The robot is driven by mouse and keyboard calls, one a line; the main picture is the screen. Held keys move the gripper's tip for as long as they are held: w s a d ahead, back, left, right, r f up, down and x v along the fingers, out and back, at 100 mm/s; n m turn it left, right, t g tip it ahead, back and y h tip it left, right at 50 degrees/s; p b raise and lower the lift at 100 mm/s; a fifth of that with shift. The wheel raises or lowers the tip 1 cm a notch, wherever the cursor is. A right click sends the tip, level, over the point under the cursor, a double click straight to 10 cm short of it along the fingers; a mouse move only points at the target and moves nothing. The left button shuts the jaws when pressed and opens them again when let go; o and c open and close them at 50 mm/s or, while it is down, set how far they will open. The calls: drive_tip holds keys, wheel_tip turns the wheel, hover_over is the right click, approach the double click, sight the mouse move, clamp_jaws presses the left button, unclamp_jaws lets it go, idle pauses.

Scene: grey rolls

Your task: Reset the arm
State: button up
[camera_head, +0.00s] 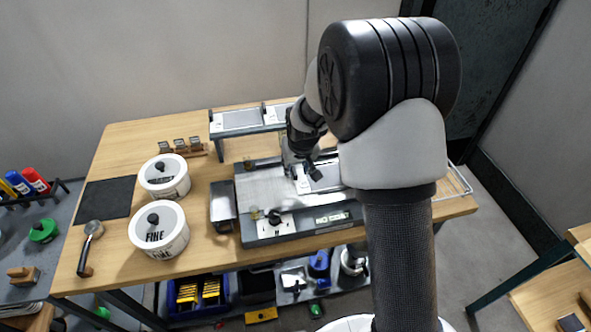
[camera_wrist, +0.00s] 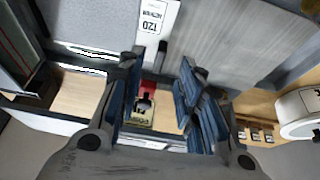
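My gripper (camera_head: 314,172) hangs over the grey metal plate at the middle right of the wooden table in the head view, partly hidden by my own arm. In the wrist view, my gripper (camera_wrist: 162,72) has its two blue-padded fingers apart, with nothing held between them. Between and beyond the fingers are a small red-and-black piece (camera_wrist: 147,88) and a pale label. A white card marked 120 MEDIUM (camera_wrist: 159,17) lies on the grey plate (camera_wrist: 220,35) past the fingertips.
Two white lidded tubs (camera_head: 160,230) (camera_head: 165,177) stand on the table (camera_head: 118,150)'s left part, near a black mat (camera_head: 105,198) and a round-headed tool (camera_head: 92,229). A raised rack (camera_head: 237,121) stands behind the plate. Bins (camera_head: 203,295) sit below.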

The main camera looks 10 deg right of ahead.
drive_tip(key=s+r, duration=1.6)
drive_tip(key=r, duration=0.2)
drive_tip(key=s+r, duration=0.2)
drive_tip(key=s, duration=1.6)
drive_tip(key=shift+s, duration=0.25)
